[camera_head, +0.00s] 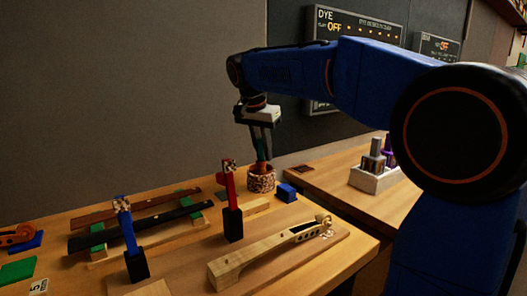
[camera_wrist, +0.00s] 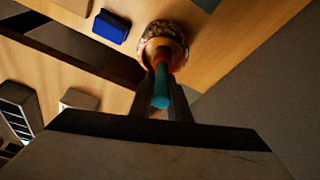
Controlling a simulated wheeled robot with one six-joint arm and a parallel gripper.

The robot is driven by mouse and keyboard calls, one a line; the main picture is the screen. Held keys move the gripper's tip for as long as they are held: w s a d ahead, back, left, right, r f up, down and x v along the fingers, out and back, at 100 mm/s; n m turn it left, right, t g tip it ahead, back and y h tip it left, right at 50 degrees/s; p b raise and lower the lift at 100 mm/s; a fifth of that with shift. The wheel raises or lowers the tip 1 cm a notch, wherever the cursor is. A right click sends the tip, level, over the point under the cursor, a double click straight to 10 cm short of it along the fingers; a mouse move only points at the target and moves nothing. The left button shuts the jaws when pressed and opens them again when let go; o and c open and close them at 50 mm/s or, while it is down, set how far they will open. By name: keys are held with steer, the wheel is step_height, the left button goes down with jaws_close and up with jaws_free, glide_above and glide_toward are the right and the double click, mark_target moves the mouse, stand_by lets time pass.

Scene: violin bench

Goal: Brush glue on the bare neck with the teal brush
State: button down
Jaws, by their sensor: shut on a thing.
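My gripper (camera_head: 261,150) is shut on the teal brush (camera_head: 259,147). It points down over the speckled glue pot (camera_head: 261,182) at the back of the bench. In the wrist view the brush's teal handle (camera_wrist: 160,88) lies between the fingers, with an orange part beyond it at the pot (camera_wrist: 163,28). The brush's lower end is hidden at the pot, so I cannot tell how deep it sits. The bare neck (camera_head: 265,255), pale wood with a scroll at its right end, lies on a board at the front, apart from my gripper.
A red tool (camera_head: 230,185) and a blue tool (camera_head: 127,226) stand upright in black holders. A blue block (camera_head: 286,192) sits right of the pot. Dark fingerboards (camera_head: 140,226) rest on green-padded supports at left. A pale block (camera_head: 375,178) holds bottles on the right bench.

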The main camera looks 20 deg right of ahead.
steer(key=shift+r, duration=3.5)
